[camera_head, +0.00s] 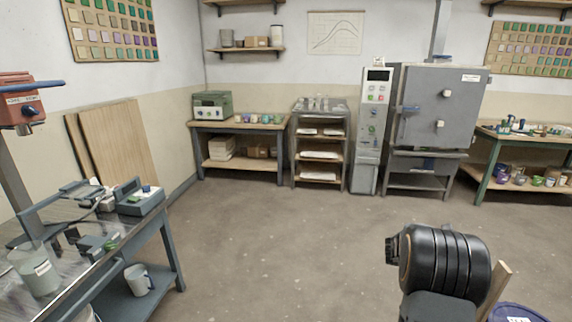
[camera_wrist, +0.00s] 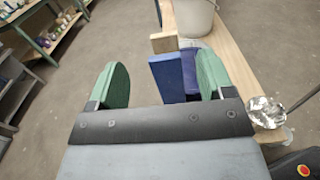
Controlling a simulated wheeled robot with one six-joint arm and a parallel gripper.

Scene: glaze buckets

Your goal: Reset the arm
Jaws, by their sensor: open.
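My gripper (camera_wrist: 162,64) shows in the wrist view with its two green fingers spread wide. No object is clasped between them. Beyond the gap are a blue flat piece (camera_wrist: 167,80) and a light wooden piece (camera_wrist: 163,43); whether the fingers touch anything is not clear. In the head view, the black rounded part of my arm (camera_head: 445,262) stands at the lower right, and the gripper itself is hidden or out of frame.
A pale bucket (camera_wrist: 193,16), a wooden plank (camera_wrist: 232,55) and crumpled foil (camera_wrist: 266,112) lie close by. A blue-rimmed bucket (camera_head: 517,313) is at the lower right. A metal bench (camera_head: 105,250) stands left, a grey kiln (camera_head: 440,105) at the back. The middle floor (camera_head: 270,235) is clear.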

